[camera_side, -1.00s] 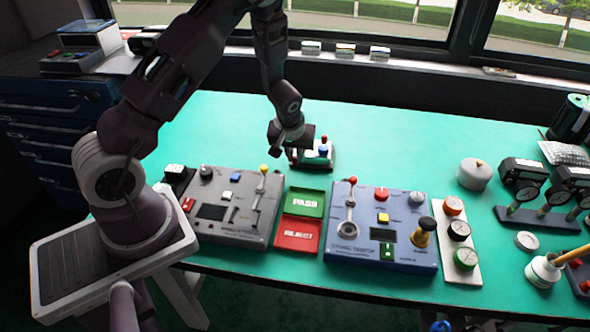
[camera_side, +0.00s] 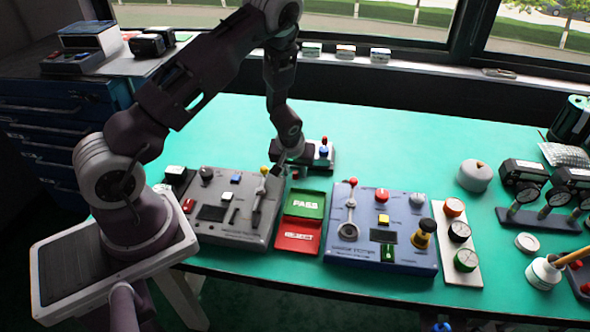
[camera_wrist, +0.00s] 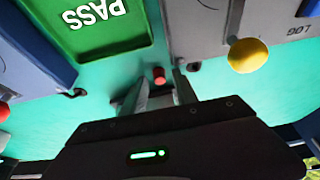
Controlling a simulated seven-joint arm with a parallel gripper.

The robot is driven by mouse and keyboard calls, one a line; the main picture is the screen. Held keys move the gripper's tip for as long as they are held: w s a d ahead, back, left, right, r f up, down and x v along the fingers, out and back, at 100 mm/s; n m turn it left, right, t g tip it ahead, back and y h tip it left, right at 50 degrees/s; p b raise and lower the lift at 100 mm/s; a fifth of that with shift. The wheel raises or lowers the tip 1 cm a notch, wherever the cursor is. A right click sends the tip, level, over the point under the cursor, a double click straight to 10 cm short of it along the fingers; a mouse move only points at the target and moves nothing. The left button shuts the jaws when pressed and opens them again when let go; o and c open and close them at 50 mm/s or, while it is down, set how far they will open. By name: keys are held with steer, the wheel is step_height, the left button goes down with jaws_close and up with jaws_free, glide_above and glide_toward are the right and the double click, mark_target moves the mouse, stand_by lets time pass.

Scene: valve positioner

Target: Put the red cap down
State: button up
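A small red cap (camera_wrist: 159,76) shows in the wrist view between the ends of my gripper's (camera_wrist: 160,85) two grey fingers. A pale grey shape lies just below it in the picture. I cannot tell whether the fingers touch the cap or stand apart from it. In the side view my gripper (camera_side: 281,168) points down, low over the table behind the green PASS tray (camera_side: 305,203) and near the grey tester's yellow-tipped lever. The cap is not clear there.
The red REJECT tray (camera_side: 298,237) lies in front of the PASS tray. A grey tester (camera_side: 232,208) stands left and a blue tester (camera_side: 381,228) right. A small stand with red and blue knobs (camera_side: 321,154) is just behind my gripper.

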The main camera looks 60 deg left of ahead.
steer(key=s+d+r+m+h, duration=0.1)
steer(key=s+d+r, duration=0.2)
steer(key=r, duration=0.5)
steer(key=s+d+r+m+t, duration=0.1)
steer(key=s+d+r, duration=0.15)
steer(key=r, duration=0.65)
steer(key=s+d+r+m+h, duration=0.1)
steer(key=s+d+r, duration=0.25)
steer(key=r, duration=0.45)
steer(key=s+d+r+m, duration=0.3)
steer(key=s+d+r, duration=0.1)
steer(key=s, duration=0.4)
steer(key=s+d+r+m+t+h, duration=0.1)
steer(key=s+d+r+m, duration=0.2)
steer(key=s, duration=0.5)
step_height(320, 180, up, 2)
steer(key=shift+s+d+r, duration=0.15)
steer(key=shift+s+d, duration=0.15)
steer(key=shift+d, duration=0.2)
